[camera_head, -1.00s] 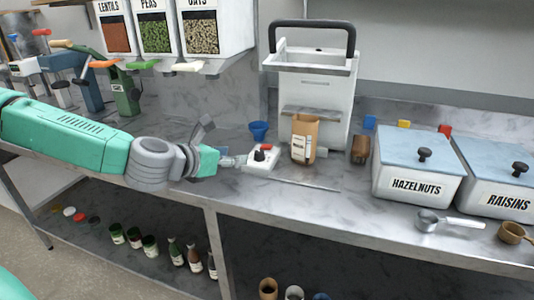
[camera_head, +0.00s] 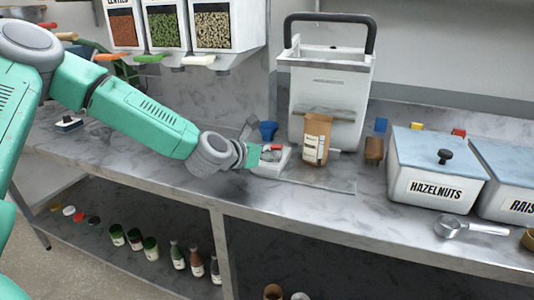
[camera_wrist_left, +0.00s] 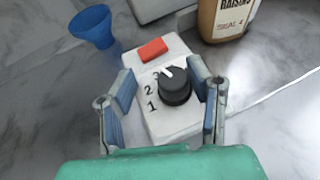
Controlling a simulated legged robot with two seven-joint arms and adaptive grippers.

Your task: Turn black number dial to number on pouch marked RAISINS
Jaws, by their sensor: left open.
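The black number dial (camera_wrist_left: 174,86) sits on a white box (camera_wrist_left: 175,122) with a red button (camera_wrist_left: 152,49). Its white pointer aims to the upper left, near the 3, which is partly covered; 1 and 2 are readable. My left gripper (camera_wrist_left: 166,88) is open, with one finger on each side of the dial. The left finger is clearly apart from it, the right finger closer. In the head view the left gripper (camera_head: 263,155) is over the box (camera_head: 270,169). The brown pouch (camera_head: 316,140) stands behind; in the wrist view its label (camera_wrist_left: 233,18) reads RAISINS and appears to read SEAL 4.
A blue funnel (camera_head: 268,131) stands just behind the box. The white sealing machine (camera_head: 332,85) with a dark handle is behind the pouch. A HAZELNUTS bin (camera_head: 436,170) and metal scoop (camera_head: 460,228) are at right. The counter left of the box is mostly clear.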

